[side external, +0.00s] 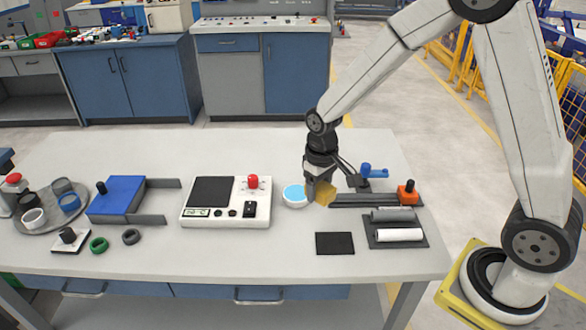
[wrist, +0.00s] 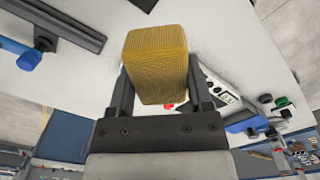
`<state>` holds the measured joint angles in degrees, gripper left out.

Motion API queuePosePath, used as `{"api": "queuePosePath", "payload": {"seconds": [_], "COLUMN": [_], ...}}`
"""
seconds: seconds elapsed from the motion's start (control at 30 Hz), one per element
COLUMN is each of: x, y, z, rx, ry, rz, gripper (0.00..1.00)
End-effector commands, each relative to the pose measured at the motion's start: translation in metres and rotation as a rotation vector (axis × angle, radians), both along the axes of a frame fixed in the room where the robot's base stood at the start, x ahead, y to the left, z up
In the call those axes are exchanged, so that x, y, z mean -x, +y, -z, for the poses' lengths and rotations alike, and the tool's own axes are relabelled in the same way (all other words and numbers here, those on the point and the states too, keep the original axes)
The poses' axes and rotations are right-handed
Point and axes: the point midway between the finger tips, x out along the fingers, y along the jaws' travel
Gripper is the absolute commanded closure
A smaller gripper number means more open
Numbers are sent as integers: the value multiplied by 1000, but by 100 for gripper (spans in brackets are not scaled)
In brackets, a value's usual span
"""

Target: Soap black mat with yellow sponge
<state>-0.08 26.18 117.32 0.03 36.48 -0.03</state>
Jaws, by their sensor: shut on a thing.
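The yellow sponge (side external: 325,193) is held in my gripper (side external: 317,186), above the table and just right of a small white bowl (side external: 295,196) with light blue contents. In the wrist view the sponge (wrist: 156,62) sits between the two dark fingers of my gripper (wrist: 160,98), which are shut on its sides. The black mat (side external: 335,243) lies flat on the table, nearer the front edge than the sponge and apart from it. A dark corner at the top of the wrist view may be the mat; I cannot tell for certain.
A dark rail with a blue-handled clamp (side external: 374,171) and an orange block (side external: 407,193) lies right of the gripper. A tray with grey and white pipes (side external: 398,235) is right of the mat. A white device (side external: 226,216) stands left of the bowl.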

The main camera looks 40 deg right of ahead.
Motion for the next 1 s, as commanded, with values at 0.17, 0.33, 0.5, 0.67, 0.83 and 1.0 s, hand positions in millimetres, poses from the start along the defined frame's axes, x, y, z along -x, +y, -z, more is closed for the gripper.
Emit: {"api": "queuePosePath", "payload": {"seconds": [0.17, 0.33, 0.5, 0.67, 0.83, 1.0], "x": [-1, -1, 0, 1, 1, 1], "y": [2, 4, 5, 5, 5, 5], "z": [25, 54, 76, 83, 85, 93], "rx": [0, 0, 0, 0, 0, 0], "ry": [4, 5, 2, -1, -1, 1], "rz": [0, -1, -1, -1, -1, -1], "gripper": [90, 90, 90, 90, 90, 90]}}
